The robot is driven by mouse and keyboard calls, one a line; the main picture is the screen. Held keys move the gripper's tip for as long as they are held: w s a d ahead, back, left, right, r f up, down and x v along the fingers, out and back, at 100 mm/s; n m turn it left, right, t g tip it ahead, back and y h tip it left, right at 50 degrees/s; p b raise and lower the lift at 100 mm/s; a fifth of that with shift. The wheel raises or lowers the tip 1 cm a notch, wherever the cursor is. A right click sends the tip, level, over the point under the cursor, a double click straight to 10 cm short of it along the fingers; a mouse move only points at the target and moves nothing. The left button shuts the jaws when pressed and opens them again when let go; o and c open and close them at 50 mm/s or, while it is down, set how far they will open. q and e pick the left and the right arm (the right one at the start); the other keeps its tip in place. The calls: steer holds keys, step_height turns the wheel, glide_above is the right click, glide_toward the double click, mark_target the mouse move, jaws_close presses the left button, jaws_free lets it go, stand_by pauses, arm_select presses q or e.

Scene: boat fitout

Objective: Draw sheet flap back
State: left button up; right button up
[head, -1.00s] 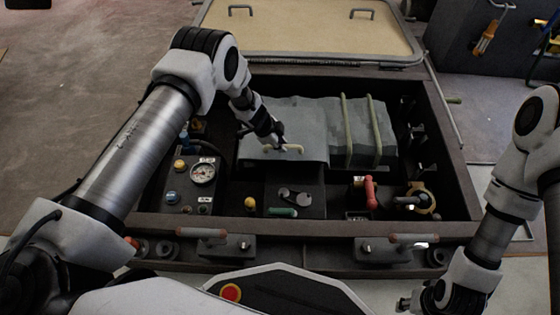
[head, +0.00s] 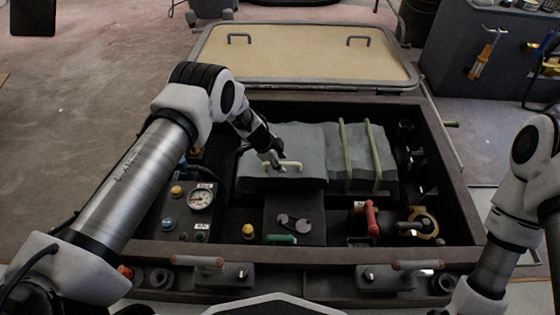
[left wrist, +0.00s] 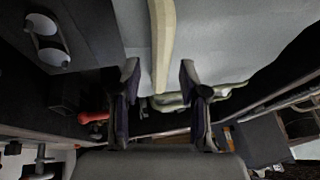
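The grey sheet (head: 305,140) covers a bulky shape in the open hatch bay. Its left part is a flap (head: 255,180) with a cream bar handle (head: 292,166) on top. My left gripper (head: 275,160) is at the handle's left part, above the flap. In the left wrist view the handle (left wrist: 161,45) runs in between the two open fingers of the left gripper (left wrist: 158,80), with gaps on both sides. What lies under the flap is hidden. My right gripper is out of view; only its arm shows at the right.
Two pale green straps (head: 347,155) cross the sheet's right part. A gauge (head: 201,198), a red handle (head: 371,216) and a yellow knob (head: 248,230) stand in front of and beside it. The open hatch lid (head: 300,55) lies behind the bay.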

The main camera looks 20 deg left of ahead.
arm_select(q)
steer(key=v, duration=1.2)
steer(key=shift+s, duration=0.1)
